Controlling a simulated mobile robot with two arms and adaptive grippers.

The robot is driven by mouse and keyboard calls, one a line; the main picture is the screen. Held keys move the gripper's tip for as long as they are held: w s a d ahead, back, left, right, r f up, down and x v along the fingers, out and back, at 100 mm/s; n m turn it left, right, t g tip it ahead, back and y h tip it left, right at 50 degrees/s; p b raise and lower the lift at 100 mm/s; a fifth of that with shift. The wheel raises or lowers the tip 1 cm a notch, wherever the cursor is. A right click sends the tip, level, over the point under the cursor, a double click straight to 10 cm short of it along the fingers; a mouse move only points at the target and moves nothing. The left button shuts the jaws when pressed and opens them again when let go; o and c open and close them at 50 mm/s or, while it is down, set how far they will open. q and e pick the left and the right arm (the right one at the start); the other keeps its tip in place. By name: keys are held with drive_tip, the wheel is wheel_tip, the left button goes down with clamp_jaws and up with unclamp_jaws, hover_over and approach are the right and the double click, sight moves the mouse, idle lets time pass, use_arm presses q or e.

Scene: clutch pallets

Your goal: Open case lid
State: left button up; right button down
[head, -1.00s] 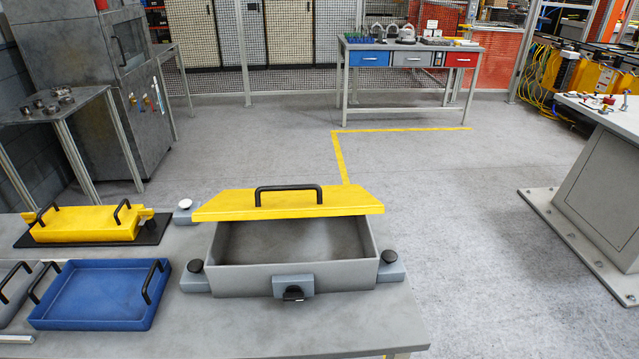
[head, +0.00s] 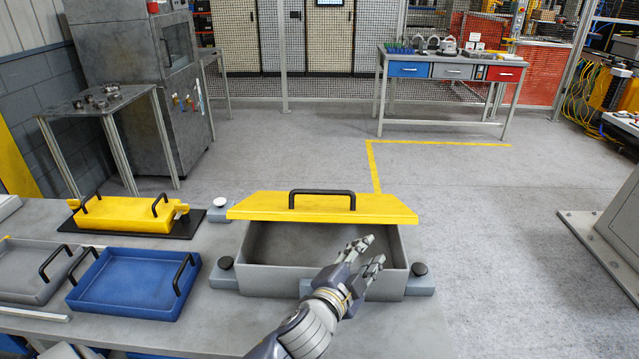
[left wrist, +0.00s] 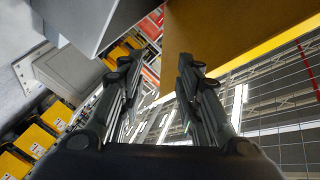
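The grey case (head: 259,278) stands on the near table. Its yellow lid (head: 300,207), with a black handle (head: 321,193), is raised above the front rim, leaving a gap that shows the inside. My left gripper (head: 371,252) is over the case's front right, its fingers apart, below the lid's front edge. Nothing shows between the fingers; I cannot tell if they touch the case. My forearm hides most of the front latch. In the left wrist view the open gripper (left wrist: 156,68) shows with the yellow lid (left wrist: 215,35) upper right and the grey case (left wrist: 85,18) upper left. My right gripper is out of view.
A blue tray (head: 125,306), a grey tray (head: 30,290) and a yellow case (head: 125,215) on a black mat lie left on the table. Black-topped knobs (head: 420,269) flank the case.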

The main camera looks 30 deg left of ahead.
use_arm(q)
drive_tip(key=w+d+r+m+h, duration=0.2)
drive_tip(key=d+r+m+h, duration=0.1)
drive_tip(key=r+m+h, duration=0.3)
drive_tip(key=w+d+r+m+t+h, duration=0.15)
drive_tip(key=d+r+m+h, duration=0.25)
drive_tip(key=r+m, duration=0.45)
drive_tip(key=w+d+r+m+h, duration=0.2)
drive_tip(key=d+r+m+h, duration=0.1)
drive_tip(key=r+m+h, duration=0.4)
drive_tip(key=m+g+y, duration=1.3)
drive_tip(key=m+g, duration=0.1)
drive_tip(key=m, duration=0.3)
approach(319, 191)
drive_tip(key=x, duration=0.2)
drive_tip(key=p+x, duration=0.1)
drive_tip(key=x, duration=0.5)
drive_tip(key=shift+w+d+r, duration=0.1)
drive_tip(key=shift+w+d, duration=0.15)
drive_tip(key=shift+w, duration=0.1)
